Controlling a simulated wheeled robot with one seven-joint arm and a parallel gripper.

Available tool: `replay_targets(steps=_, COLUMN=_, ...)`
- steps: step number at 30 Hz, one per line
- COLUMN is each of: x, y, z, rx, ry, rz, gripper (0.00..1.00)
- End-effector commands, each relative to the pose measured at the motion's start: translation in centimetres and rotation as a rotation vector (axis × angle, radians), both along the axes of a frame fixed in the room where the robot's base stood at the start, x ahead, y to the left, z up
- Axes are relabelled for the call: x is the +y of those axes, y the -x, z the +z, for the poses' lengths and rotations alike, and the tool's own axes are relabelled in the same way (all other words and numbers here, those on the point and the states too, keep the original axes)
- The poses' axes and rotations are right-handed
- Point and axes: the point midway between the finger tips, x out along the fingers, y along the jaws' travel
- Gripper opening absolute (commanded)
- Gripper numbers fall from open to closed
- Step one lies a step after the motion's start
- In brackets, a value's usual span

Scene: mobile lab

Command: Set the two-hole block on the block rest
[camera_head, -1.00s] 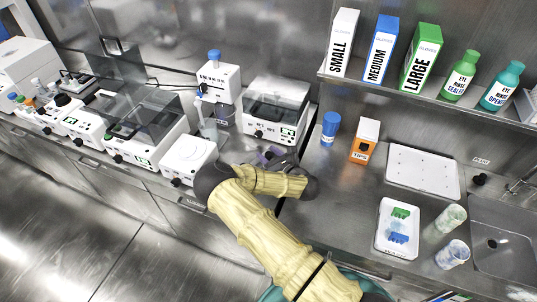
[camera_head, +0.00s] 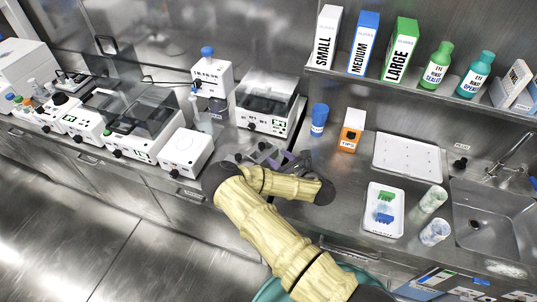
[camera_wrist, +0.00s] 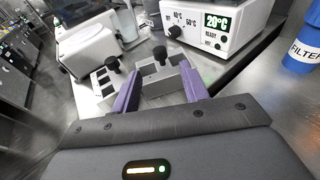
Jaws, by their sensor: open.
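In the wrist view, my gripper (camera_wrist: 159,74) is open, with its two purple fingers apart. A grey block with a black knob (camera_wrist: 164,78) lies ahead of and between the fingers; it seems to show two dark holes. I cannot tell whether the fingers touch it. A second grey piece with a black knob and several dark square openings (camera_wrist: 104,82) sits just left of it. I cannot tell for sure which piece is the block rest. In the head view, my gripper (camera_head: 288,160) is low over the bench, partly hidden by my arm, with grey pieces (camera_head: 262,153) beside it.
A heater reading 20°C (camera_wrist: 207,25) stands right behind the blocks. A white device (camera_head: 187,152) is to the left. A blue-capped filter bottle (camera_head: 319,119), an orange tips box (camera_head: 352,130) and a white tray (camera_head: 372,222) stand to the right. A bench edge runs in front.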

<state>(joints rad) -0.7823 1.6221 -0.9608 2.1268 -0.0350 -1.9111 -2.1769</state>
Motion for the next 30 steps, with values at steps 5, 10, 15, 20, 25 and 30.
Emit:
replay_targets(steps=5, x=-0.4, y=0.6, z=0.4, rx=0.0, ry=0.0, rz=0.01, gripper=0.45)
replay_targets(steps=10, x=0.1, y=0.8, z=0.3, rx=-0.001, ry=-0.001, rz=0.02, gripper=0.45)
replay_targets(steps=15, x=0.2, y=0.8, z=0.3, rx=0.0, ry=-0.001, rz=0.023, gripper=0.45)
replay_targets(steps=20, x=0.3, y=0.8, z=0.3, rx=0.0, ry=-0.001, rz=0.023, gripper=0.45)
replay_targets(steps=25, x=-0.3, y=0.5, z=0.6, rx=0.013, ry=-0.021, rz=-0.01, gripper=0.45)
replay_targets(steps=30, x=-3.2, y=-1.1, z=1.7, rx=0.105, ry=-0.168, rz=-0.212, gripper=0.45)
